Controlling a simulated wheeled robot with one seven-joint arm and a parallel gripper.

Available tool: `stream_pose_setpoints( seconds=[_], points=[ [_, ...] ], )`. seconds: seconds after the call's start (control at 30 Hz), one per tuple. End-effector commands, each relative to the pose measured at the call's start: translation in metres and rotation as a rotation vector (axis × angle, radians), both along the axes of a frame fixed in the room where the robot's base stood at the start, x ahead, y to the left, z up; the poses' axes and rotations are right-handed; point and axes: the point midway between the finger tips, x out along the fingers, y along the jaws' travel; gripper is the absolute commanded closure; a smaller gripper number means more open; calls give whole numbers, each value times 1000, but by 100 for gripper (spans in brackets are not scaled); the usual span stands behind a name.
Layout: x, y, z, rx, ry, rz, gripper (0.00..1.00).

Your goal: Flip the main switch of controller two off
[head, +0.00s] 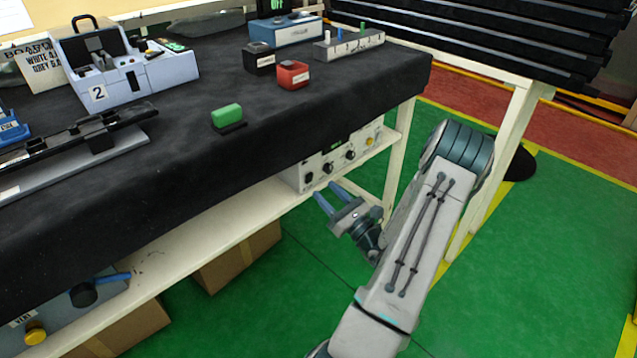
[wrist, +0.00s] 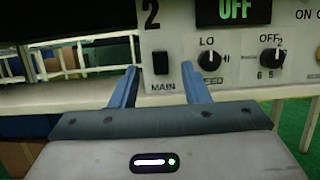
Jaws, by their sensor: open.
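Controller two (head: 318,172) is a pale box on the shelf under the black-covered bench. The wrist view shows its front panel (wrist: 180,22) close up, with a "2" at the upper left and a green display (wrist: 235,10) reading OFF. The main switch (wrist: 160,63) is a black rocker above the label MAIN; its tilt is hard to tell. My gripper (head: 325,190) is open and empty in front of the panel's left part. In the wrist view its blue fingers (wrist: 160,70) stand either side of the switch, seemingly short of the panel.
Two black knobs (wrist: 209,59) (wrist: 270,59) sit right of the switch. The white shelf edge (head: 200,238) runs below the controller, and the bench (head: 200,165) overhangs it. A white bench leg (head: 398,160) stands to its right. Open green floor (head: 560,210) lies to the right.

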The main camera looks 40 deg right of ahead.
Motion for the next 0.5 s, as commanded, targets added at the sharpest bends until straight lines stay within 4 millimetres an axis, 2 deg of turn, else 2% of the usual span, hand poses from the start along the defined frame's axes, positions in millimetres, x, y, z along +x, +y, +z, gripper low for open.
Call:
stream_pose_setpoints(
  seconds=[0.03, 0.2, 0.33, 0.5],
  points=[
    [-13, -2, -3, 3, 2, -4, 58],
    [-48, -4, -16, 3, 1, -2, 58],
    [-68, -5, -23, 3, 0, -1, 58],
    [-81, -6, -28, 1, -1, 1, 58]
  ],
)
